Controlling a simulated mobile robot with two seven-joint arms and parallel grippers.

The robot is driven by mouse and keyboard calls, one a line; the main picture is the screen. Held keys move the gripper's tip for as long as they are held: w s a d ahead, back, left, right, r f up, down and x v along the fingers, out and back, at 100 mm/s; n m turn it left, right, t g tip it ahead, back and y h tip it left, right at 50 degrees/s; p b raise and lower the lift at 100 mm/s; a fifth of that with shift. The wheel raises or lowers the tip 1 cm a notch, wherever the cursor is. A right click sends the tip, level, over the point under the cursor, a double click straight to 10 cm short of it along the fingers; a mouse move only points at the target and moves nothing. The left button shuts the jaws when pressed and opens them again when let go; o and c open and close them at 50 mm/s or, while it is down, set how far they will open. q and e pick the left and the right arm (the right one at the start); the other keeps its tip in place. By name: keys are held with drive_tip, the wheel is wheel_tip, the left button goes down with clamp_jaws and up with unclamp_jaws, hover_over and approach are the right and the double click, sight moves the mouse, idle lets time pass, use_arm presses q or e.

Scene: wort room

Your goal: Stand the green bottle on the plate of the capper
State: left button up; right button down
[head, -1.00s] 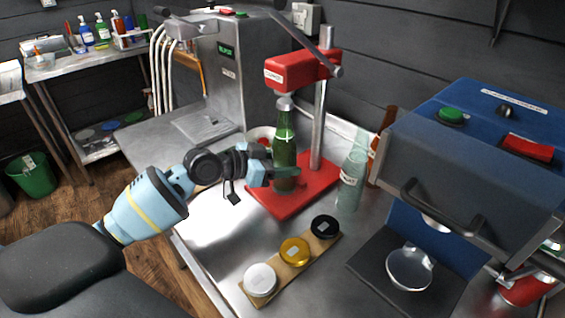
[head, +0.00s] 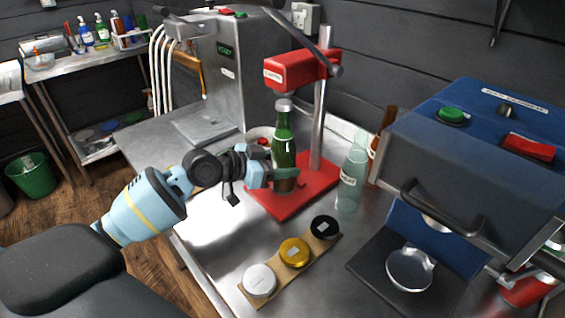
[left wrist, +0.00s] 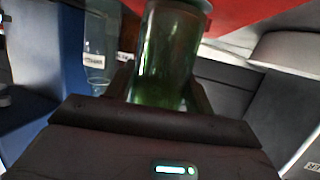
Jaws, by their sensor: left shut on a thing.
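The green bottle (head: 284,146) is upright in the head view, over or on the red plate (head: 307,196) of the capper. The capper's red head (head: 291,71) is above the bottle on a steel column. My left gripper (head: 284,174) is shut around the bottle's lower body. The gripper hides part of the bottle's base, so I cannot tell whether it touches the plate. In the left wrist view the bottle (left wrist: 168,60) stands between my fingers. My right gripper is not in view.
A clear bottle (head: 351,178) and a brown bottle (head: 379,150) stand right of the capper. A wooden strip holds a white (head: 260,280), a yellow (head: 294,252) and a black lid (head: 325,227). A blue machine (head: 480,140) fills the right side.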

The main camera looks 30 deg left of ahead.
use_arm(q)
drive_tip(key=shift+f, duration=0.1)
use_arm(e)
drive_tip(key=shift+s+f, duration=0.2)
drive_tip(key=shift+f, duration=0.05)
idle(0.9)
use_arm(q)
drive_tip(key=o, duration=0.9)
drive_tip(key=shift+c, duration=0.2)
drive_tip(key=shift+o, duration=0.8)
drive_tip(key=shift+f, duration=0.1)
drive_tip(key=shift+f, duration=0.1)
drive_tip(key=b+v, duration=0.1)
drive_tip(key=v, duration=0.5)
drive_tip(key=shift+s+a, duration=0.1)
drive_tip(key=shift+s+a+r, duration=0.3)
drive_tip(key=shift+s, duration=0.15)
drive_tip(key=shift+s+a+r, duration=0.1)
drive_tip(key=shift+s+r, duration=0.05)
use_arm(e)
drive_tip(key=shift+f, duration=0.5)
